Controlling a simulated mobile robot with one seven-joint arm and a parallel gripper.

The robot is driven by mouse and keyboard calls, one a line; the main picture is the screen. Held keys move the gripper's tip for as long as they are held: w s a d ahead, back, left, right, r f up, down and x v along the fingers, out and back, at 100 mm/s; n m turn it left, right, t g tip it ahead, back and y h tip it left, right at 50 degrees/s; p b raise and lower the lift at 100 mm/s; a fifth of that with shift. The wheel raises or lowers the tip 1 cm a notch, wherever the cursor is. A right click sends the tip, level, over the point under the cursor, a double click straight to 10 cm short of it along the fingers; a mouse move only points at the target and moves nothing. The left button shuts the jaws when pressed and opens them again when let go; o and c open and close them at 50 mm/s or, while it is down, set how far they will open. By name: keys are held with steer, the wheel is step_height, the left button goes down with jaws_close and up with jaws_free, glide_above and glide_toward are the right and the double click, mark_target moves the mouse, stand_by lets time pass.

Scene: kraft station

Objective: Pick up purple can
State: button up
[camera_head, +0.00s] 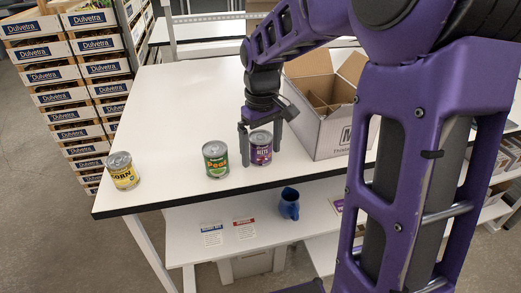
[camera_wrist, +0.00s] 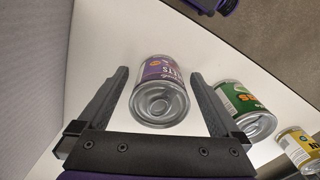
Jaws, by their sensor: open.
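The purple can (camera_head: 261,148), labelled beets, stands upright on the white table near its front edge. It also shows in the wrist view (camera_wrist: 161,75), lid toward the camera. My gripper (camera_head: 261,150) is open, pointing down, with one finger on each side of the can. In the wrist view the gripper (camera_wrist: 160,85) has a gap between each finger and the can. Nothing is held. Part of the can is hidden behind a finger in the head view.
A green pea can (camera_head: 216,160) stands just left of the purple can, close to one finger. A yellow corn can (camera_head: 123,171) is further left. An open white box (camera_head: 322,133) stands close on the right. A blue mug (camera_head: 289,204) sits on the lower shelf.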

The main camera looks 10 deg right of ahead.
steer(key=shift+c, duration=0.2)
steer(key=c, duration=1.5)
steer(key=shift+r, duration=0.1)
